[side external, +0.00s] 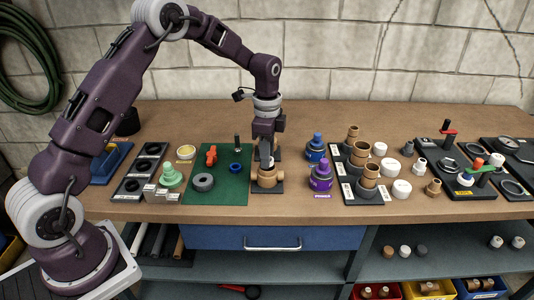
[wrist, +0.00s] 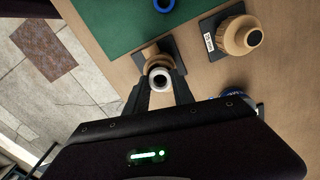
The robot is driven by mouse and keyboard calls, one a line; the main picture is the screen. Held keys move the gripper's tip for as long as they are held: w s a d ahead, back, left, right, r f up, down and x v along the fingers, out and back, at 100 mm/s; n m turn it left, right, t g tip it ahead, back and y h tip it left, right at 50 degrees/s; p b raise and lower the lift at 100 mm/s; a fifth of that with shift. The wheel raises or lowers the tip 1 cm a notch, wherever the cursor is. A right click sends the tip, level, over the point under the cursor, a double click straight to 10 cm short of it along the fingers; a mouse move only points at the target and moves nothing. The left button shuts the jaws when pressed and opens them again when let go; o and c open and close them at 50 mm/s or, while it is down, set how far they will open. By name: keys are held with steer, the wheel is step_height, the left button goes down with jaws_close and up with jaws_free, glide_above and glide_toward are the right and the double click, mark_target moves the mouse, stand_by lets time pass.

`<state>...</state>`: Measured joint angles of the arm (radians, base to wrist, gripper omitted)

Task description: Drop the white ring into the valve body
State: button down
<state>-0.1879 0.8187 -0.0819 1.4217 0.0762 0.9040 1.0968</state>
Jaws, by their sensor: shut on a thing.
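The white ring (wrist: 160,80) is held between the fingertips of my gripper (wrist: 160,88) in the wrist view. My gripper (side external: 266,160) points down in the side view, where the ring is too small to make out. The tan valve body (side external: 267,179) stands on a dark base plate just below the gripper, right of the green mat. In the wrist view the valve body (wrist: 151,52) shows just beyond the ring, partly covered by the ring and fingers. The exact gap between the ring and the valve body's opening cannot be told.
A green mat (side external: 232,190) with a red part, a blue ring and a grey ring lies to the left. A second tan body (wrist: 241,37) stands close by. Purple (side external: 320,178) and blue (side external: 315,150) valves stand to the right. Bare bench lies behind.

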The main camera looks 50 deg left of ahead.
steer(key=shift+f, duration=0.3)
steer(key=shift+f, duration=0.3)
steer(key=shift+r, duration=0.1)
steer(key=c, duration=0.6)
jaws_free()
step_height(320, 180, up, 8)
stand_by(0.6)
